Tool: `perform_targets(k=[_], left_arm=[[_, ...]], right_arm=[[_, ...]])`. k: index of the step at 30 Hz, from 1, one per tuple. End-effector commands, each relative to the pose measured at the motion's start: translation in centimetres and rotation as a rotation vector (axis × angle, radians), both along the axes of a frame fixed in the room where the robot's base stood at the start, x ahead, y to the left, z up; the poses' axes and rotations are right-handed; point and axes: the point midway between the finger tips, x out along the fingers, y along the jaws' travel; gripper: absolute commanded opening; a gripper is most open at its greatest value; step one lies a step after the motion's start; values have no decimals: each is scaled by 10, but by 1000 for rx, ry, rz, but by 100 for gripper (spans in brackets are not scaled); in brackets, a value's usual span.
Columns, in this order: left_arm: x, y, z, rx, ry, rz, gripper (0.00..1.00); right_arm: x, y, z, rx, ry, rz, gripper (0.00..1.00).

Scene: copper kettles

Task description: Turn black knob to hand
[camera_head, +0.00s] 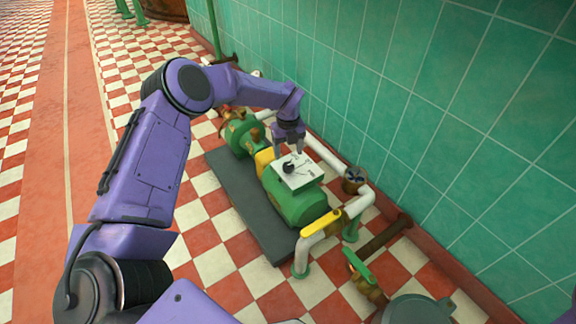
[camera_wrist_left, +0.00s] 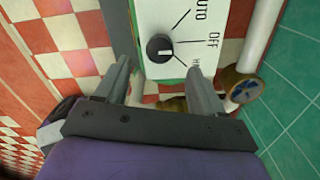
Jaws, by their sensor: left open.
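The black knob (camera_head: 288,167) sits on a white control box (camera_head: 302,178) on top of a green pump. In the left wrist view the round knob (camera_wrist_left: 159,48) has a pale pointer mark. The white panel (camera_wrist_left: 215,22) reads AUTO, OFF and a partly hidden label starting with H. I cannot tell surely which label the mark points to. My left gripper (camera_head: 289,150) is open just above the box. In the left wrist view its fingers (camera_wrist_left: 160,68) are on either side of the knob's near side, apart from it. My right gripper is not in view.
White pipes (camera_head: 325,155) and a yellow-handled valve (camera_head: 321,223) lie close to the box. A green tiled wall (camera_head: 400,110) rises behind. Checkered floor (camera_head: 215,262) is open in front.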

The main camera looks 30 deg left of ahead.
Motion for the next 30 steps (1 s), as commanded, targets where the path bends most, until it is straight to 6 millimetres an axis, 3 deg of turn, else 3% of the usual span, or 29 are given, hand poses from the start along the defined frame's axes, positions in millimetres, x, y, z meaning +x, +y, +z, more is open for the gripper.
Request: perform_targets(k=[1, 7, 12, 19, 24, 30], left_arm=[[0, -1, -18, 1, 2, -3, 69], [0, 0, -55, 2, 1, -3, 69], [0, -1, -65, 2, 1, -5, 69], [0, 0, -65, 2, 1, -5, 69], [0, 0, -65, 3, 0, -6, 13], [0, 0, -65, 3, 0, -11, 13]], right_arm=[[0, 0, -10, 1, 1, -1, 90], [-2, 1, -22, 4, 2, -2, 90], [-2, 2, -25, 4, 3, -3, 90], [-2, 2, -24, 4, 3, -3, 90], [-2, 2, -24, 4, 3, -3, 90], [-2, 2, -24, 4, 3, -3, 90]])
